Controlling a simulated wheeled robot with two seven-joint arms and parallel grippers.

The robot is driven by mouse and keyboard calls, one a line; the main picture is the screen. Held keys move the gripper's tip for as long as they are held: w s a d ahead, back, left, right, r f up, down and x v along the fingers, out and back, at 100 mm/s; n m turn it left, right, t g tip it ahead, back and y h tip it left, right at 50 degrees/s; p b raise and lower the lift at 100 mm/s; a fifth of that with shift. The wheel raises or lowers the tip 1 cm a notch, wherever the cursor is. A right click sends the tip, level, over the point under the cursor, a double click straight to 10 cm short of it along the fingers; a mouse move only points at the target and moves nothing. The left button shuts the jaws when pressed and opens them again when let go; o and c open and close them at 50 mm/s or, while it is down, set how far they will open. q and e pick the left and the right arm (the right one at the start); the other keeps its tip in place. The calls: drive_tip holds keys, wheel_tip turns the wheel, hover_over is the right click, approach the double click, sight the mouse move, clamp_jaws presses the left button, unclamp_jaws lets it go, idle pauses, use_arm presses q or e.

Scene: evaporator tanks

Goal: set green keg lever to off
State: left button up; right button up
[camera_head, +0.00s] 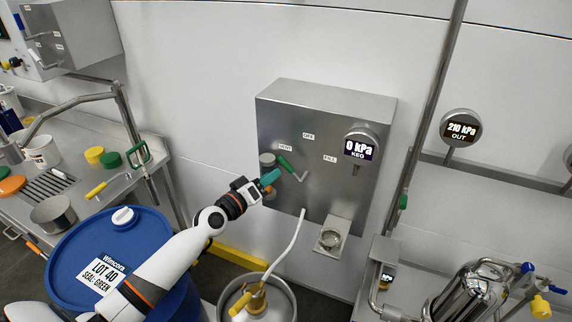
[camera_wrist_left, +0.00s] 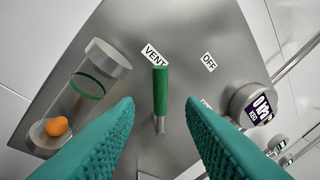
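The green keg lever (camera_head: 287,164) is on the front of the steel box (camera_head: 325,112), with its handle toward the VENT label (camera_head: 285,147). The OFF label (camera_head: 308,136) and FILL label (camera_head: 330,158) are to its right. In the left wrist view the green handle (camera_wrist_left: 160,92) points up at VENT (camera_wrist_left: 153,55), and OFF (camera_wrist_left: 209,62) is to the right. My left gripper (camera_head: 271,178) is just left of the lever. Its teal fingers (camera_wrist_left: 160,128) are apart, with the lever in the gap ahead; no contact shows. My right gripper is out of view.
The keg gauge (camera_head: 361,149) reads 0 kPa and sticks out right of the lever. A sight glass (camera_wrist_left: 83,90) with an orange ball is left of it. A blue drum (camera_head: 75,246) and a steel keg (camera_head: 285,300) with a white hose stand below.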

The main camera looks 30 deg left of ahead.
sight(286, 165)
use_arm(q)
drive_tip(key=x, duration=0.7)
drive_tip(key=shift+w+d, duration=0.1)
drive_tip(key=shift+w, duration=0.15)
clamp_jaws()
